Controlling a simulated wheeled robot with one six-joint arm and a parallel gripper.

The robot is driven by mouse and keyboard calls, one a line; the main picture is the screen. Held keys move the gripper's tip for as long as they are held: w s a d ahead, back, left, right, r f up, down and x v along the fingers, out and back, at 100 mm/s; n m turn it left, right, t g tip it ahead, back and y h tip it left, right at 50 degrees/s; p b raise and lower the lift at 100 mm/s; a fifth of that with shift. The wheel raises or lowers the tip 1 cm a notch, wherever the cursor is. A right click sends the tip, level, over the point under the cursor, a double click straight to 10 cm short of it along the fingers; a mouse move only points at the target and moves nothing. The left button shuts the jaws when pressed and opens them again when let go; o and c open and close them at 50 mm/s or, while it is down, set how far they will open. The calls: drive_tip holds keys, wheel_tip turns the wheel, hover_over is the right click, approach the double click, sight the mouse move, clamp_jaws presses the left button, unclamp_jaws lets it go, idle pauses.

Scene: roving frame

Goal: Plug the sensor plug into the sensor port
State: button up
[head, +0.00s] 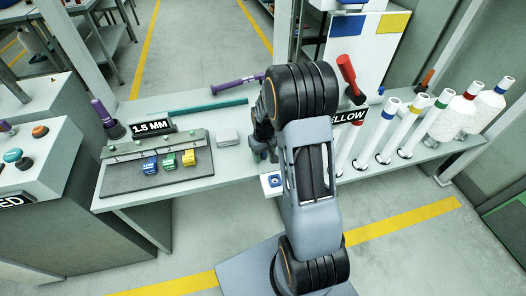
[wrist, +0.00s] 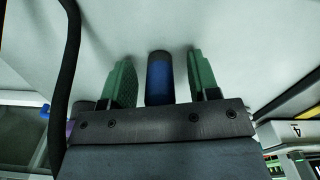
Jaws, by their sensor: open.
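My gripper (head: 263,150) is over the middle of the bench in the head view, partly hidden by my arm. In the wrist view its green-padded fingers (wrist: 160,62) are apart. A dark blue cylinder with a grey end (wrist: 159,82) stands between them, with a gap on each side. I cannot tell for sure whether it is the sensor plug. A small white block with a blue round face (head: 271,183) is at the bench's front edge, just below my gripper. It may be the sensor port; I cannot tell.
A "1.5 MM" sign (head: 152,128), a purple tool (head: 238,83) and a teal rod (head: 215,106) lie on the bench (head: 225,166) at left. A red-handled tool (head: 349,78) and several white tubes with coloured bands (head: 412,127) stand at right.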

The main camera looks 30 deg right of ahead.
drive_tip(key=shift+c, duration=0.4)
drive_tip(key=c, duration=0.9)
drive_tip(key=shift+r, duration=0.1)
drive_tip(key=shift+c, duration=0.2)
drive_tip(key=shift+r, duration=0.1)
drive_tip(key=shift+r+p, duration=1.9)
drive_tip(key=shift+r, duration=0.45)
drive_tip(key=shift+s, duration=0.1)
